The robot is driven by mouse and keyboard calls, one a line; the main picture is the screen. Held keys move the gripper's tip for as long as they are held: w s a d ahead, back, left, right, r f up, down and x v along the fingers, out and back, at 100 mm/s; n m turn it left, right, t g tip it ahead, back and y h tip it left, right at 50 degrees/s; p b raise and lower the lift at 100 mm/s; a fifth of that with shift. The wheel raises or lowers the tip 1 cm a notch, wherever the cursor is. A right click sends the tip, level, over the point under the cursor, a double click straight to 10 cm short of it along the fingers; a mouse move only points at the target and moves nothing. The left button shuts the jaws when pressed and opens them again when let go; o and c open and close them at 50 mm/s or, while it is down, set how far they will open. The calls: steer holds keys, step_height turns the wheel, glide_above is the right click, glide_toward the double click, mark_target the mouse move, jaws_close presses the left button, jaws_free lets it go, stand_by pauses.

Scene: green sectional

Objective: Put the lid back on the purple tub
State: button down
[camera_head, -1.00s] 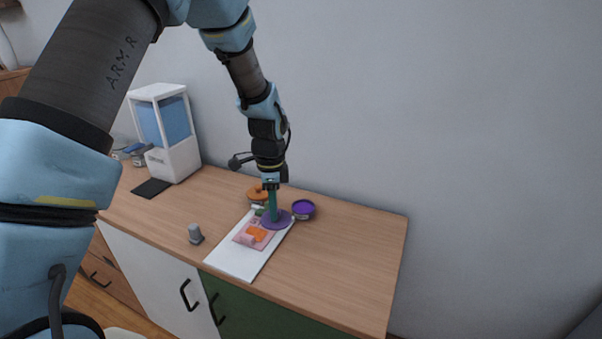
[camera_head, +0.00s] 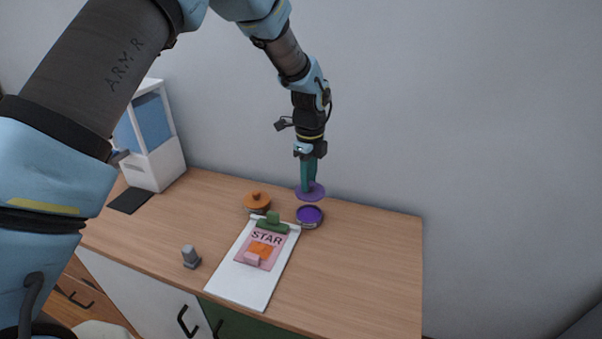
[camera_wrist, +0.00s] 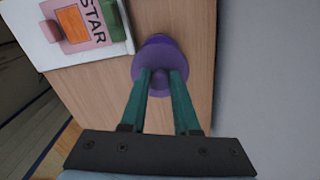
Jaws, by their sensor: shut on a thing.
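The purple lid (camera_head: 311,193) is a flat round disc, held by my gripper (camera_head: 309,183). The green fingers are shut on its knob, as the wrist view shows with the lid (camera_wrist: 150,62) below the fingertips (camera_wrist: 160,76). The purple tub (camera_head: 309,217) stands open on the counter, its purple inside showing. In the head view the lid appears just above and behind the tub, apart from it. In the wrist view the lid hides most or all of the tub; a purple edge (camera_wrist: 158,38) shows beyond it, and I cannot tell whether it is the tub.
An orange-lidded pot (camera_head: 257,202) stands left of the tub. A white clipboard (camera_head: 234,280) with a green clip and a STAR card lies in front. The counter's right side (camera_head: 375,260) is clear.

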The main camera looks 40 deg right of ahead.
steer(key=shift+f+b, duration=1.9)
steer(key=shift+f, duration=1.3)
steer(key=shift+f, duration=0.1)
steer(key=shift+c, duration=0.4)
jaws_free()
stand_by(0.3)
steer(key=shift+r+p, duration=2.3)
steer(key=shift+r, duration=1.2)
steer(key=shift+c, duration=0.2)
jaws_close()
